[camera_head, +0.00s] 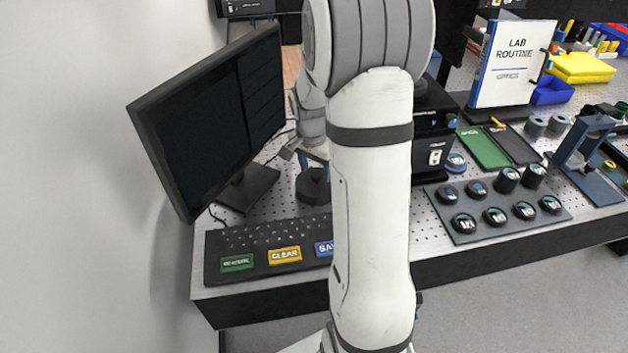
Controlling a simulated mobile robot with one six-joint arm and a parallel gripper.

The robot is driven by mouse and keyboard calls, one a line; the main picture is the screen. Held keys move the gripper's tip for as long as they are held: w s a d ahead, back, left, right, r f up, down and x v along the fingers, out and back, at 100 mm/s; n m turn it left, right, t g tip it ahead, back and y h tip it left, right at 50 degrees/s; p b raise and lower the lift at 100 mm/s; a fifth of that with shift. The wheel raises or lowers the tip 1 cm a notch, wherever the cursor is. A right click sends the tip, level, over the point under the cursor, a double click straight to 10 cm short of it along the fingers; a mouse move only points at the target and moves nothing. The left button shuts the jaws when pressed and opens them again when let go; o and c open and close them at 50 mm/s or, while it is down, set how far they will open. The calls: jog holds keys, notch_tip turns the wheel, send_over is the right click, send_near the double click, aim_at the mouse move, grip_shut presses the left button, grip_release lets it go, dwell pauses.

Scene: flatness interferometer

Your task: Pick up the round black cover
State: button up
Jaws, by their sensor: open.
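A round black piece (312,188), which looks like the cover, stands on the perforated bench between the monitor and my arm. It has a narrower raised part on top, and its right side is partly hidden by my arm. My gripper (307,158) is just above it, small and partly hidden behind my own white arm link. The gripper is open, with nothing seen held in it. I cannot tell whether the fingers touch the black piece.
A monitor (215,115) stands close on the left. A keyboard (260,240) with coloured keys lies in front. To the right are a dark tray (470,237) of round pieces, a green panel (484,148), a blue stand (590,185) and a LAB ROUTINE binder (512,65).

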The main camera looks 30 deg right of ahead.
jog(key=shift+f, duration=0.5)
jog(key=c, duration=1.1)
